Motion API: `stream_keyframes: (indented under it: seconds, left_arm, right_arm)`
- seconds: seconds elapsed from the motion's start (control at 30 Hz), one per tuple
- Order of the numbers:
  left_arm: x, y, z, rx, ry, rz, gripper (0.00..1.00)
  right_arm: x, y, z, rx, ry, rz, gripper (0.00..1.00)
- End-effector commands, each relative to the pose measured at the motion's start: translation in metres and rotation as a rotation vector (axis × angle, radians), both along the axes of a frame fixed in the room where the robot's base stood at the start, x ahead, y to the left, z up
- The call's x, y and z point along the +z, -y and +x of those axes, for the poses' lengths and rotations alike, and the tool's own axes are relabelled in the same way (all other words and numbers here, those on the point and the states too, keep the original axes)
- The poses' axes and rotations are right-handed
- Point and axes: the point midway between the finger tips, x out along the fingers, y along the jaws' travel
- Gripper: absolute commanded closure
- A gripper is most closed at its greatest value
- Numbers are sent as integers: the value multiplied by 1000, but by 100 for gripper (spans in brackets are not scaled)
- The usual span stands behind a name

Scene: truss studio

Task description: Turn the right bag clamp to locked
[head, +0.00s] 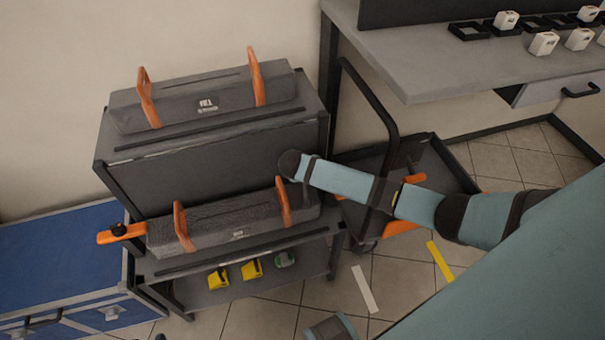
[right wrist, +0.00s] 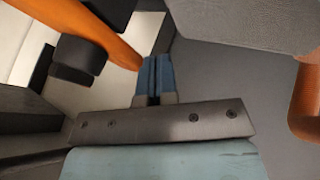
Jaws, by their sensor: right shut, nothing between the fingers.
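My right gripper (right wrist: 155,65) shows in the right wrist view with its two blue fingers together and nothing between them. Its tips are close to the end of an orange lever (right wrist: 112,32) with a black knob (right wrist: 80,58); I cannot tell whether they touch. In the head view my right arm reaches over the right end of the lower grey bag (head: 225,220), and its gripper is hidden. The right clamp is mostly covered there by the arm. Another orange clamp lever (head: 110,236) with a black knob sticks out left of the lower bag.
The lower bag's orange handle (head: 283,203) stands near my right wrist. Another grey bag (head: 205,100) lies on the rack's top. A dark cart (head: 455,172) stands right of the rack. Yellow items (head: 218,279) sit on the bottom shelf. A blue cabinet (head: 55,255) is at left.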

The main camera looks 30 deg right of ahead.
Motion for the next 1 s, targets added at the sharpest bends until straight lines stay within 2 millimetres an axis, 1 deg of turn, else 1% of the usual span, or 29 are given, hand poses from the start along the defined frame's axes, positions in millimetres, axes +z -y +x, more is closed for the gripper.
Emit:
stream_keyframes:
  seconds: [0.03, 0.2, 0.63, 1.0]
  left_arm:
    - [-1, 0, 0, 0, -1, 0, 58]
    - [-2, 0, -1, 0, -3, 0, 58]
    - [-2, 1, -2, -1, -4, -2, 58]
    - [1, 0, -2, 2, -10, -4, 58]
  right_arm:
    - [0, 6, -2, 0, 0, -2, 100]
    - [0, 13, -4, 1, -1, 1, 100]
    - [0, 13, -4, -7, -2, 2, 100]
    - [1, 16, -2, -71, -1, 2, 100]
